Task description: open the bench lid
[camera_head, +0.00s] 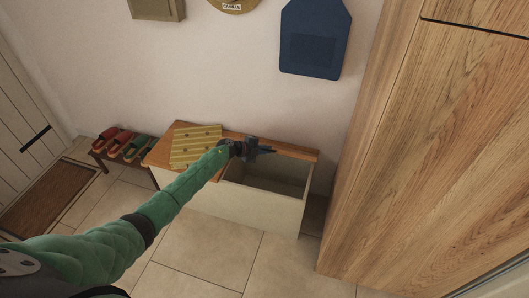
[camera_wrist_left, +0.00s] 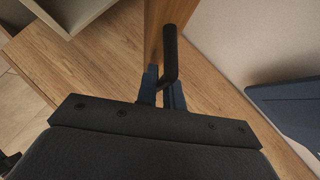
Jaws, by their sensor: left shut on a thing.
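The bench (camera_head: 262,207) is a low pale box with a wooden top, standing against the wall. Its right compartment is open and looks empty inside. The wooden lid (camera_head: 298,152) is raised and shows nearly edge-on along the back of the opening. My left gripper (camera_head: 266,151) is over the opening, in front of the raised lid. In the left wrist view its blue fingers (camera_wrist_left: 163,93) are shut on a dark bar handle (camera_wrist_left: 170,52), with a wooden board (camera_wrist_left: 158,18), likely the lid, beside it. My right gripper is not in view.
A yellow patterned cushion (camera_head: 193,147) lies on the bench's left top. A tall wooden cabinet (camera_head: 430,150) stands close on the right. A shoe rack with red and green shoes (camera_head: 122,146) is at left. A blue bag (camera_head: 315,38) hangs above. Tiled floor in front is clear.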

